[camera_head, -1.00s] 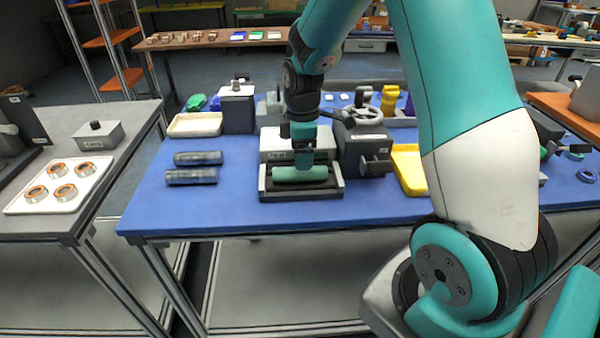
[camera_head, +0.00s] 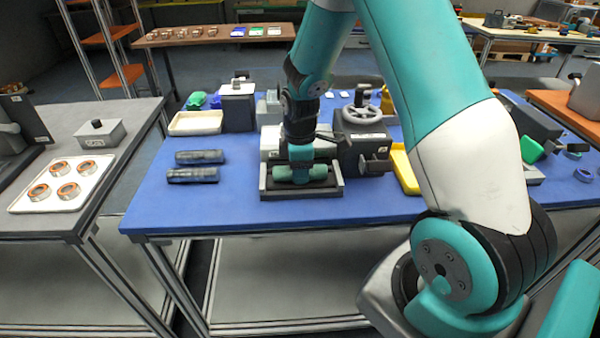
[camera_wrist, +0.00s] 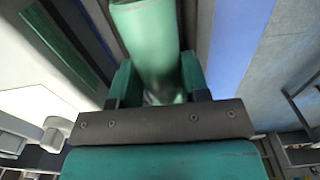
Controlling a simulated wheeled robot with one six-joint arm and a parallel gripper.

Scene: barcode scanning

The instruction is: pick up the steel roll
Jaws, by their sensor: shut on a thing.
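A green roll (camera_head: 282,173) lies crosswise at the grey tray-like fixture (camera_head: 300,193) on the blue table; I take it for the steel roll, though its surface looks green. My gripper (camera_head: 300,171) points down on its middle, with the roll's ends showing on both sides. In the wrist view the roll (camera_wrist: 150,45) lies between the two green fingers of my gripper (camera_wrist: 157,80), which are shut on it. I cannot tell whether it touches the fixture. Two dark grey rolls (camera_head: 200,157) (camera_head: 192,175) lie side by side on the table to the left.
A grey machine with a handwheel (camera_head: 362,140) stands close on the right of the fixture. A yellow tray (camera_head: 404,172) is beyond it. A cream tray (camera_head: 196,123) and a grey box (camera_head: 238,108) stand at the back left. The blue table front (camera_head: 240,215) is clear.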

